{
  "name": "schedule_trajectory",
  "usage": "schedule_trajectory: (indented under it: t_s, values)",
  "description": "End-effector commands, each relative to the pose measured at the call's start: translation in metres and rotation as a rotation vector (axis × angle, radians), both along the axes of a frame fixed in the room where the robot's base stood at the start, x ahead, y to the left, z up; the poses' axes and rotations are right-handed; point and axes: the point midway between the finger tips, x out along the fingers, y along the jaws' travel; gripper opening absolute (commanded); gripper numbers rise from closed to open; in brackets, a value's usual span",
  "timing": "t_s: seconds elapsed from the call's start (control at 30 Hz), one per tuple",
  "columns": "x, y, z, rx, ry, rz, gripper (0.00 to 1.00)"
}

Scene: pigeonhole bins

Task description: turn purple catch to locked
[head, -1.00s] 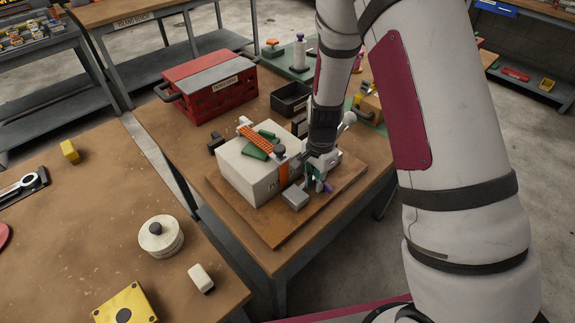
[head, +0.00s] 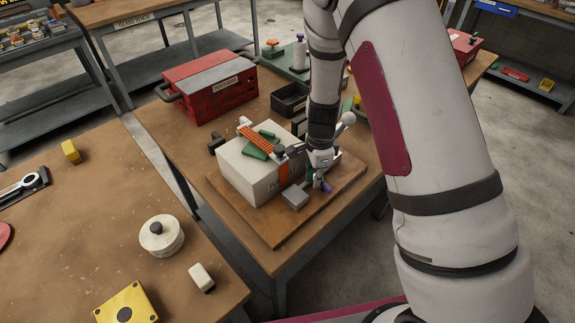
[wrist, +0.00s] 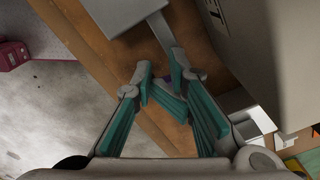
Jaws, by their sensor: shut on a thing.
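A grey block (head: 295,198) sits on the board close to my gripper's left. An orange strap runs down the box's front, and green and orange pieces lie on its top. A red crate (head: 208,97) and a black bin (head: 289,101) stand behind.

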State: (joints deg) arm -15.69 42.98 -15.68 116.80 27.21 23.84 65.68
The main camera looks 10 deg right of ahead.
Motion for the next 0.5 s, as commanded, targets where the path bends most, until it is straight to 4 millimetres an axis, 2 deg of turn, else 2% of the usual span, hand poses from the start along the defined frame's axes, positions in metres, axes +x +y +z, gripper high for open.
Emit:
schedule_trajectory:
  t_s: [0.33,0.5]
  values:
    - [-0.006,0.004,0.001,0.0,-0.002,0.003,0.0]
    - [-0.007,0.004,0.019,0.0,-0.004,0.006,0.0]
